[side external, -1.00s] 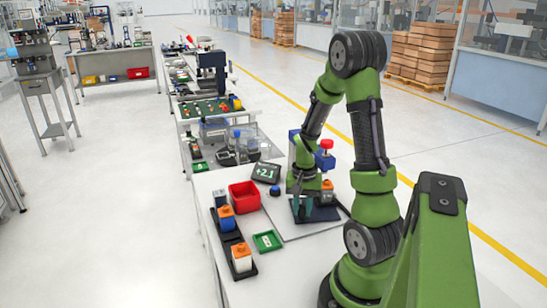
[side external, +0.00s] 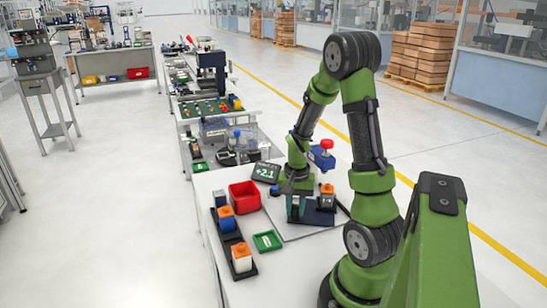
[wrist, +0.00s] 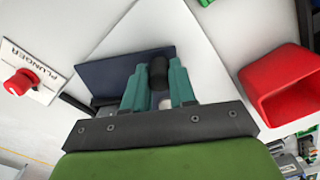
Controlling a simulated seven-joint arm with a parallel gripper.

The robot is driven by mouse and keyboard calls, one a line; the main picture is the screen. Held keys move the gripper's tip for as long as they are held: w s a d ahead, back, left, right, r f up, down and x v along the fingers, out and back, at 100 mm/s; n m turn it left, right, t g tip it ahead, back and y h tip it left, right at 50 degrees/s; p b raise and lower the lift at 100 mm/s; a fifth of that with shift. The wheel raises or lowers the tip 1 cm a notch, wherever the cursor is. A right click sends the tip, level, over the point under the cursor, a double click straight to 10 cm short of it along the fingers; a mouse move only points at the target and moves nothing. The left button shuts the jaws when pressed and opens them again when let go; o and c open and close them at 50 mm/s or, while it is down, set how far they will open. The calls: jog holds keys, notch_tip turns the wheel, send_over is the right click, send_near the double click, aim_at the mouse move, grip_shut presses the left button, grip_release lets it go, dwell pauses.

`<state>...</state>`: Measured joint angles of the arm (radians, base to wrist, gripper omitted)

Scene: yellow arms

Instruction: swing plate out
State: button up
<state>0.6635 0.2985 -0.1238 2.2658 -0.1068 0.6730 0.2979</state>
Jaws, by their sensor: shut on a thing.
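The dark blue plate (side external: 319,217) lies low at the fixture on the white bench, and it also shows in the wrist view (wrist: 118,76). A black knob (wrist: 158,72) stands at the plate's edge in the wrist view. My gripper (side external: 295,208) is at the plate's left end, and its teal fingers (wrist: 158,88) are shut on the black knob. A grey block with an orange top (side external: 327,197) stands just right of my gripper, apart from it. In the wrist view my fingers hide part of the plate's near edge.
The red-knobbed blue plunger unit (side external: 322,157) stands above and behind the block. A display (side external: 266,172) stands behind my gripper. Bare bench lies in front.

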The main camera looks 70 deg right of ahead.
jog(key=shift+w, duration=0.1)
jog(key=shift+w+a, duration=0.1)
jog(key=shift+w, duration=0.8)
jog(key=shift+w, duration=0.1)
jog(key=shift+w, duration=0.95)
jog(key=shift+w+d, duration=0.5)
jog(key=shift+w, duration=0.3)
